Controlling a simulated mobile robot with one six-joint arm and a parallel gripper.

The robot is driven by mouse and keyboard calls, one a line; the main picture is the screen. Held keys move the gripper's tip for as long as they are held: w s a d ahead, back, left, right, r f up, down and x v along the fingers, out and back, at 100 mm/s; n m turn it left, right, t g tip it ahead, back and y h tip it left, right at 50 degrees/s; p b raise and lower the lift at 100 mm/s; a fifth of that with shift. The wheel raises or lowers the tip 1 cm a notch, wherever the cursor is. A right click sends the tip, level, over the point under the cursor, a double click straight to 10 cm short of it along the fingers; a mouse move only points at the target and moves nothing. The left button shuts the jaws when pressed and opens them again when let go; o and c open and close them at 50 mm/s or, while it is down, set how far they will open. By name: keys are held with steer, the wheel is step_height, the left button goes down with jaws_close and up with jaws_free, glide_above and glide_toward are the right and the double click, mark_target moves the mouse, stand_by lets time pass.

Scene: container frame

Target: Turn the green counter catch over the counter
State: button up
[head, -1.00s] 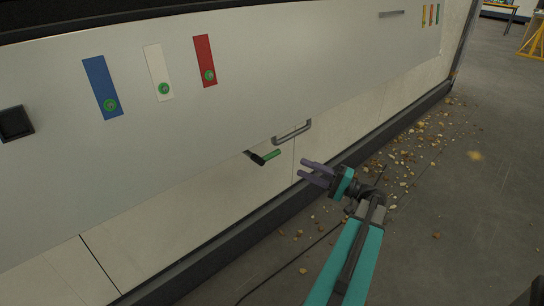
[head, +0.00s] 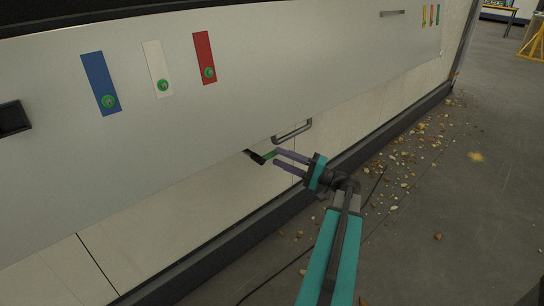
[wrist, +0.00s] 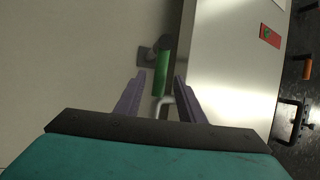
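The green counter catch (wrist: 162,74) is a short green grip on a dark mount, low on the wall just under the edge of the grey counter panel (head: 210,125). In the head view the catch (head: 269,155) is partly covered by my gripper (head: 275,158). My gripper also shows in the wrist view (wrist: 157,80), with its two purple fingers apart. In the wrist view the green grip lies ahead of the fingertips, in line with the gap between them. I cannot tell whether its near end is inside the gap.
A grey bar handle (head: 293,131) sits at the panel's lower edge, close above my gripper. Blue (head: 98,75), white (head: 157,62) and red (head: 202,50) plates with green buttons are on the panel. Rubble (head: 405,155) lies on the floor at right.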

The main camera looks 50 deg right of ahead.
mark_target(275, 155)
steer(key=shift+b+x, duration=0.3)
steer(key=shift+x, duration=1.9)
jaws_close()
